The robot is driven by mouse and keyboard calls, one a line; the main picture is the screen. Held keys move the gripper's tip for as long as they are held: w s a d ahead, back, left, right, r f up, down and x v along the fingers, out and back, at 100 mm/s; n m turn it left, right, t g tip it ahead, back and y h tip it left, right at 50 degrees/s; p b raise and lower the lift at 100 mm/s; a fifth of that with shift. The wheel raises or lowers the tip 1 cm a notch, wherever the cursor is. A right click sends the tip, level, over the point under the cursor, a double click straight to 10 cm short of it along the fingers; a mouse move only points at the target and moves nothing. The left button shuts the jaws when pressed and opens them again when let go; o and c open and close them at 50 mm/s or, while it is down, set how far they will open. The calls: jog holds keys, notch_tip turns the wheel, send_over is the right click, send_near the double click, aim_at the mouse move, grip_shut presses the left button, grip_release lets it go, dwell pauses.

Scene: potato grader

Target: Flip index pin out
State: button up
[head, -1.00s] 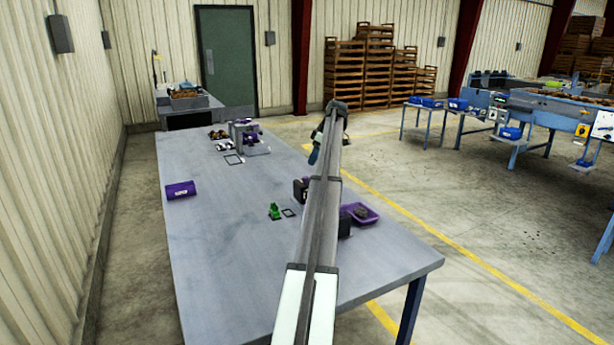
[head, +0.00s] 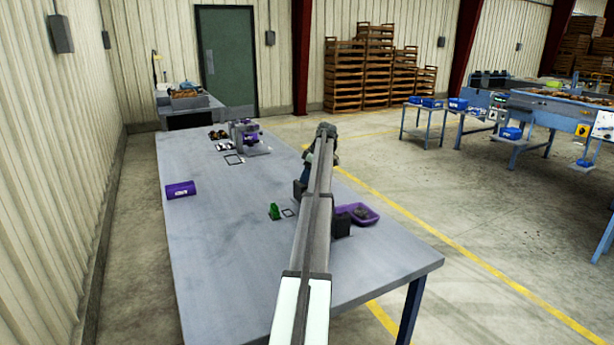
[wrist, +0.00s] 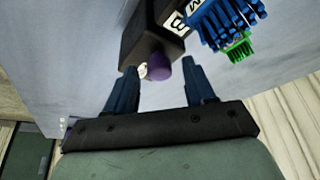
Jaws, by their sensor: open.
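In the wrist view, my gripper (wrist: 159,66) is open, with its two dark blue fingers apart. A purple rounded knob (wrist: 159,68), perhaps the end of the index pin, appears between the fingertips with a gap on each side. I cannot tell how far beyond the tips it lies. A pale round spot sits beside it. The knob is at the end of a dark block (wrist: 140,35) with white labels. In the head view my arm crosses the table's right side and hides much of the area around the gripper.
A blue bristled item (wrist: 228,20) and a green piece (wrist: 240,48) are right of the block in the wrist view. On the grey table (head: 220,260) are a purple bin (head: 181,190), a small green item (head: 274,212) and a purple tray (head: 368,219). The table's left front is clear.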

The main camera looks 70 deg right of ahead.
grip_shut()
dwell(0.3)
jog(key=shift+r, duration=0.85)
grip_release()
jog(key=shift+r, duration=0.1)
jog(key=v, duration=1.3)
jog(key=shift+s+r, duration=0.2)
jog(key=shift+r, duration=0.05)
